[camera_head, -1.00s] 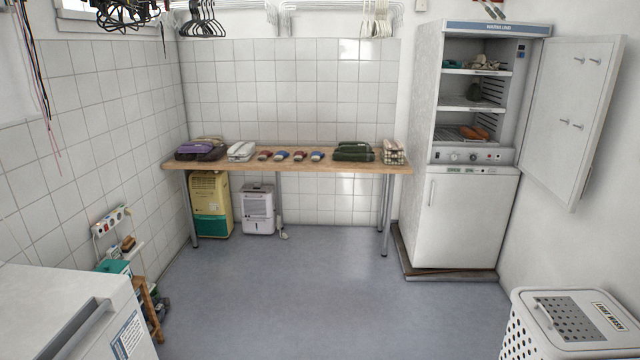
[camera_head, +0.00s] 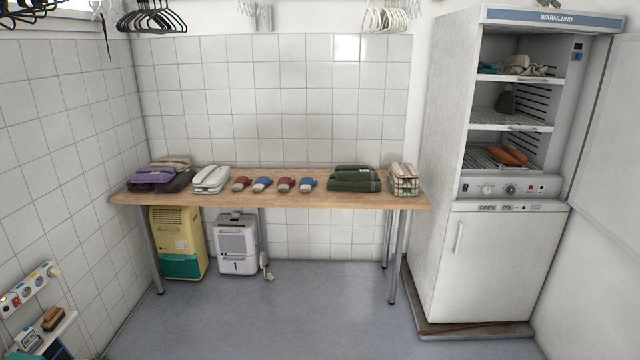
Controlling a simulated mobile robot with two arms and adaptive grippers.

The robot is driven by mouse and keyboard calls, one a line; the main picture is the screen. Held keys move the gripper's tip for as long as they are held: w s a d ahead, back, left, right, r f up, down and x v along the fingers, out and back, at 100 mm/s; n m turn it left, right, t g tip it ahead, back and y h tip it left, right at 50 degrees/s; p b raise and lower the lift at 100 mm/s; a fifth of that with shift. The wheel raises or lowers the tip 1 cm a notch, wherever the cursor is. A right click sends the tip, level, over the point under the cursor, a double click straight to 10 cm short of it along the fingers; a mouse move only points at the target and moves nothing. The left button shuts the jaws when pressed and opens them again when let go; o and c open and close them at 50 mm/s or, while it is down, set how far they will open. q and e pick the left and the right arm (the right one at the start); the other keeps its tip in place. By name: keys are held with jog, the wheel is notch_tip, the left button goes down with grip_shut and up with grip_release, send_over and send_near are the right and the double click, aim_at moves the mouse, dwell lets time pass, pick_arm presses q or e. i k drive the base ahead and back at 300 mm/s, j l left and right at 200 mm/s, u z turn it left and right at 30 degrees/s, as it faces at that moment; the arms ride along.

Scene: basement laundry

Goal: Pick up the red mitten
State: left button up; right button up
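Several small mitten-like items lie in a row on the wooden table (camera_head: 335,199) against the tiled wall. Two are red: a left red one (camera_head: 241,184) and a right red one (camera_head: 285,184). A blue one (camera_head: 262,184) lies between them, and another blue one (camera_head: 307,184) lies at the right end. They are small in the view, so I cannot tell their exact shape or whether they are mittens. Neither of my grippers is in view.
The drying cabinet (camera_head: 490,262) stands open at right, with orange items (camera_head: 507,154) inside. The floor ahead is clear.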

aim_at(285, 183)
jog(key=i, duration=1.7)
